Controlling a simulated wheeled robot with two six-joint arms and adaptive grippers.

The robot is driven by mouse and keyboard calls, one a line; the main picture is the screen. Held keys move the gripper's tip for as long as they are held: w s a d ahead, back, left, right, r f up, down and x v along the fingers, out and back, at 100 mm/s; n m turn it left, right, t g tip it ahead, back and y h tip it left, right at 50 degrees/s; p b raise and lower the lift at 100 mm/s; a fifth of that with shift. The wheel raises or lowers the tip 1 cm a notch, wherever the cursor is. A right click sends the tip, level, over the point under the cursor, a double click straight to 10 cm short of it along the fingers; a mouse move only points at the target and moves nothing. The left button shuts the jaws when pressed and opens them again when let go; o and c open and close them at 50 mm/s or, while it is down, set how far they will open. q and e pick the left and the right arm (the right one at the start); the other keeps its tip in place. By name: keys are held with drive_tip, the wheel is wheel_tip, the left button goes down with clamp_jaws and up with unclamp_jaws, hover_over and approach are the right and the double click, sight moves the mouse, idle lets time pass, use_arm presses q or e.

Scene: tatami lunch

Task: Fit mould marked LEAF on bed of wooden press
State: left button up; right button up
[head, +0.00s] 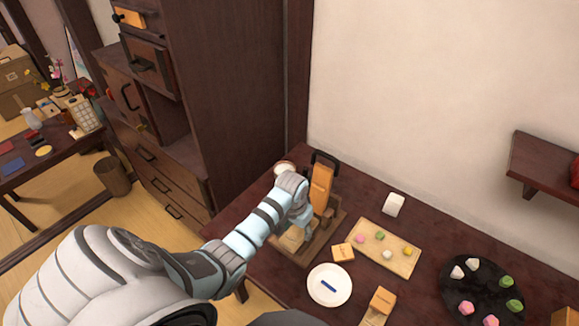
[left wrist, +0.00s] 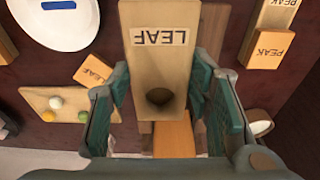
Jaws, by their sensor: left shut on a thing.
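The wooden press (head: 320,188) stands on the dark table against the wall, with an orange upright part and a wooden base. My left gripper (head: 300,218) is over the press's base. It is shut on the mould marked LEAF (left wrist: 160,60), a pale wooden block with a round dark hollow near its lower end in the left wrist view. The mould shows partly in the head view (head: 292,239), below my gripper. An orange part of the press (left wrist: 174,138) shows beyond it. I cannot tell whether the mould touches the bed. My right gripper is not in view.
A small block labelled LEAF (left wrist: 93,71) lies beside the tray of sweets (head: 398,262). A white plate with a blue strip (head: 318,298) is in front. Blocks marked PEAK (left wrist: 268,47) are on the mould's other side. A dark round tray (head: 455,292) stands right.

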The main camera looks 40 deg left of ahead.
use_arm(q)
drive_tip(key=shift+s+a+f, duration=0.2)
drive_tip(key=shift+s+a, duration=0.25)
drive_tip(key=shift+a, duration=0.15)
drive_tip(key=shift+s+a+f, duration=0.15)
drive_tip(key=shift+s+a, duration=0.25)
drive_tip(key=shift+a, duration=0.15)
drive_tip(key=f+b, duration=0.1)
drive_tip(key=b, duration=0.1)
drive_tip(key=f+b, duration=0.1)
drive_tip(key=f, duration=0.1)
drive_tip(key=f+b, duration=0.1)
drive_tip(key=b, duration=0.1)
drive_tip(key=shift+w+d+f+b, duration=0.15)
drive_tip(key=shift+d+f+b, duration=0.1)
drive_tip(key=shift+f+b, duration=0.15)
drive_tip(key=shift+a+f, duration=0.1)
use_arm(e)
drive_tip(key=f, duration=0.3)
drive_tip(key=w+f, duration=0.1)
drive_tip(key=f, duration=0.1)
use_arm(q)
drive_tip(key=shift+r+p, duration=0.2)
drive_tip(key=shift+p, duration=0.3)
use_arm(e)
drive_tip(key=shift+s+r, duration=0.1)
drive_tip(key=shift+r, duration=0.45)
